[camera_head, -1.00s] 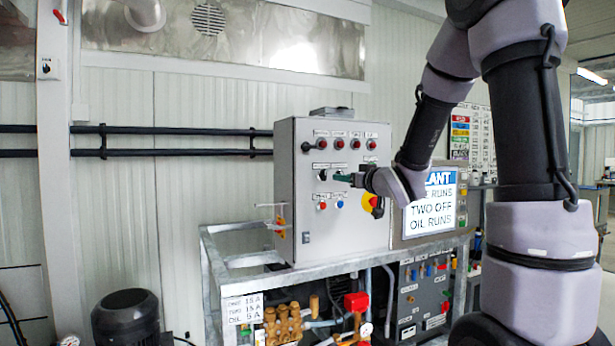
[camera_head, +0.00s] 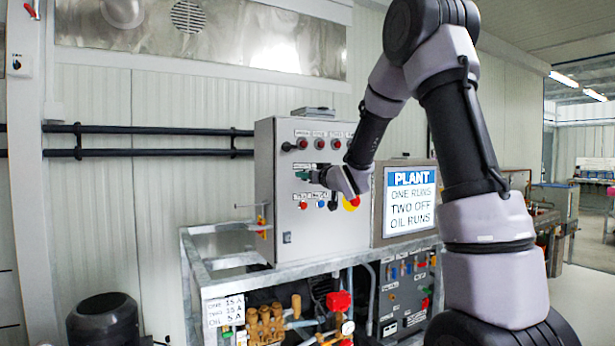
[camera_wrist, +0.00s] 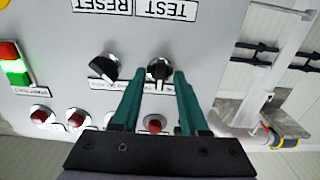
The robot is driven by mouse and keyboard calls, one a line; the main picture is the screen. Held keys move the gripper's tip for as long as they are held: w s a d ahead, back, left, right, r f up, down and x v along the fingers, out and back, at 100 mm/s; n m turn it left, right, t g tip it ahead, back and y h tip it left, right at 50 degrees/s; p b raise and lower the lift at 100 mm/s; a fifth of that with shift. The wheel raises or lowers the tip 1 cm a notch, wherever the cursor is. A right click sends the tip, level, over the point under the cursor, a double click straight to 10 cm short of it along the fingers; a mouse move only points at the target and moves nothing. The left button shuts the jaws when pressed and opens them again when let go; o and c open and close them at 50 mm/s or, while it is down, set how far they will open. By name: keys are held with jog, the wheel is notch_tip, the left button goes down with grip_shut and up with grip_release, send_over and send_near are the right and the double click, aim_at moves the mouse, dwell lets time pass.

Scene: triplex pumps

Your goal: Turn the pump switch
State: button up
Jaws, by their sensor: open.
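The control box (camera_head: 262,215) has a grey front with lamps, buttons and switches. In the wrist view, upside down, a black rotary switch (camera_wrist: 160,71) with a pale pointer lies just beyond and between my gripper's green fingertips (camera_wrist: 157,80). Contact cannot be told. A second black rotary switch (camera_wrist: 104,66) sits to its left, turned at a slant, outside the fingers. In the head view, my gripper (camera_head: 303,175) is at the box's left switch column and hides the switch there. The gripper is open. Small labels by the switches are too blurred to read.
A screen (camera_head: 410,205) reads PLANT, ONE RUNS, TWO OFF, OIL RUNS. A yellow-red knob (camera_head: 351,202) sits below my wrist. A yellow-red handle (camera_wrist: 283,140) stands beyond the box's side. The metal frame (camera_head: 215,285) holds brass pump parts (camera_head: 265,318) below.

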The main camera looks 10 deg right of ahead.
grip_shut()
jog(key=shift+n, duration=0.4)
jog(key=n, duration=0.7)
jog(key=shift+a+n, duration=0.1)
jog(key=shift+n, duration=0.3)
dwell(0.3)
grip_release()
